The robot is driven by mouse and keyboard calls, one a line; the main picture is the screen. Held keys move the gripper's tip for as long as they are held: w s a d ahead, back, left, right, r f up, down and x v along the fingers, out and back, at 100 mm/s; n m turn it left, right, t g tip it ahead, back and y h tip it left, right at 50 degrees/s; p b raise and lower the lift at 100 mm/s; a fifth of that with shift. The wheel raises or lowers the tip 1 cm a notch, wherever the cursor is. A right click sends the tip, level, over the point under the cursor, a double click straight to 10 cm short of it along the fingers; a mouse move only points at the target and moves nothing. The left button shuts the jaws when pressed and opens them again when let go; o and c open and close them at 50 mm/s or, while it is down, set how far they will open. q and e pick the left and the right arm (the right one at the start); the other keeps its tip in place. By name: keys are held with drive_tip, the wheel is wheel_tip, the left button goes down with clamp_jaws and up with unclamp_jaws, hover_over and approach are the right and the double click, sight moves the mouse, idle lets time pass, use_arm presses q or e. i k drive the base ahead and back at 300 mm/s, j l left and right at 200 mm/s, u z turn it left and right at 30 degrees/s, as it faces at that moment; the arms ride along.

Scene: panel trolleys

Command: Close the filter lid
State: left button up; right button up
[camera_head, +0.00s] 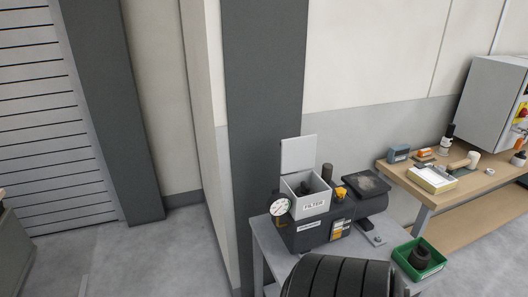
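The filter box (308,202) is a small light grey open-topped box labelled "FILTER". It sits on a dark machine on a grey trolley, right of the picture's middle. Its lid (298,154) is a flat pale panel standing raised, nearly upright, at the back edge of the box. The box is open and something dark shows inside it. Neither of my grippers is in view.
A round dial gauge (280,206) is at the machine's left. A dark pad (366,184) is at its right. A green bin (419,259) sits at the trolley's right. A wooden workbench (461,193) with tools stands farther right. Open floor (150,260) lies left.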

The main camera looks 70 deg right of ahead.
sight(298, 153)
drive_tip(key=i+j+z, duration=0.1)
drive_tip(key=i+z, duration=0.25)
drive_tip(key=i+j+z, duration=0.35)
drive_tip(key=i, duration=0.2)
drive_tip(key=i+l+z, duration=0.1)
drive_tip(key=i+z, duration=0.75)
drive_tip(key=i+j+z, duration=0.2)
drive_tip(key=z, duration=0.25)
drive_tip(key=i+j+z, duration=0.3)
drive_tip(key=z, duration=0.15)
drive_tip(key=i, duration=0.05)
